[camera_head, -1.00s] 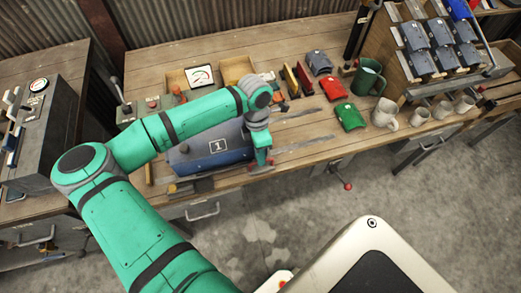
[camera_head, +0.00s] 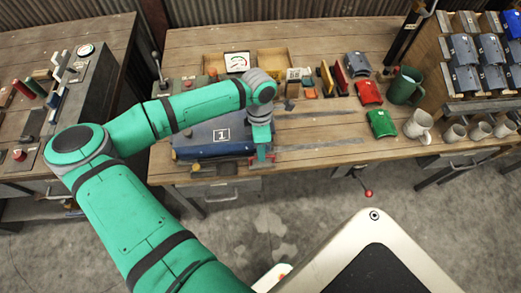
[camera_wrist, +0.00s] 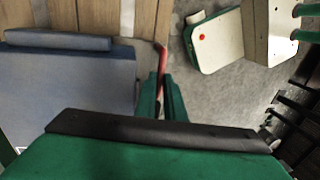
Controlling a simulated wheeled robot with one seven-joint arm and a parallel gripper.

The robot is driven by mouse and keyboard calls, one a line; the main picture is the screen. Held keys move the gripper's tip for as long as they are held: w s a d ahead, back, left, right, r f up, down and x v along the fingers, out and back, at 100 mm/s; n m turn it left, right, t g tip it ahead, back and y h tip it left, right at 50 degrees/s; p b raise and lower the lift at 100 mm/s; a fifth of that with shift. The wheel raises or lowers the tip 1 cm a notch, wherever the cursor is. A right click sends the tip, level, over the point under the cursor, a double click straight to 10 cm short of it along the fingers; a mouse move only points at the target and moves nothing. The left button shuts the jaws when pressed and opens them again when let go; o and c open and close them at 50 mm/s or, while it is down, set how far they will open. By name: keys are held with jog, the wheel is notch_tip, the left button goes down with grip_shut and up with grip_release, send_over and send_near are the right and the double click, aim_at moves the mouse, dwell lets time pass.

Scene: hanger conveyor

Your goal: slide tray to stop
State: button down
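The tray, a blue-grey box-like piece marked "1" (camera_head: 205,141), lies near the front edge of the wooden bench. It also fills the left of the wrist view (camera_wrist: 70,80). My gripper (camera_head: 262,160) points down at the tray's right end. In the wrist view its two green fingers (camera_wrist: 161,100) stand close together on either side of a thin red handle (camera_wrist: 162,55) and look shut on it. The fingers and wrist hide part of the handle. Where the handle joins the tray is not clear. I cannot pick out the stop.
Flat metal rails (camera_head: 320,146) run along the bench to the right of the tray. Green (camera_head: 382,123) and red (camera_head: 368,92) pieces and several mugs (camera_head: 419,125) stand farther right. Shallow wooden boxes (camera_head: 272,60) lie behind.

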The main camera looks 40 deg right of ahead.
jog(key=c, duration=2.1)
grip_release()
jog(key=shift+w+a, duration=0.15)
jog(key=shift+a, duration=0.05)
jog(key=r, duration=0.3)
jog(key=w+r, duration=0.1)
jog(key=r, duration=0.3)
jog(key=d+r, duration=0.1)
jog(key=r, duration=0.2)
jog(key=shift+w+d+r, duration=0.1)
jog(key=shift+w+r, duration=0.25)
jog(key=shift+w, duration=0.05)
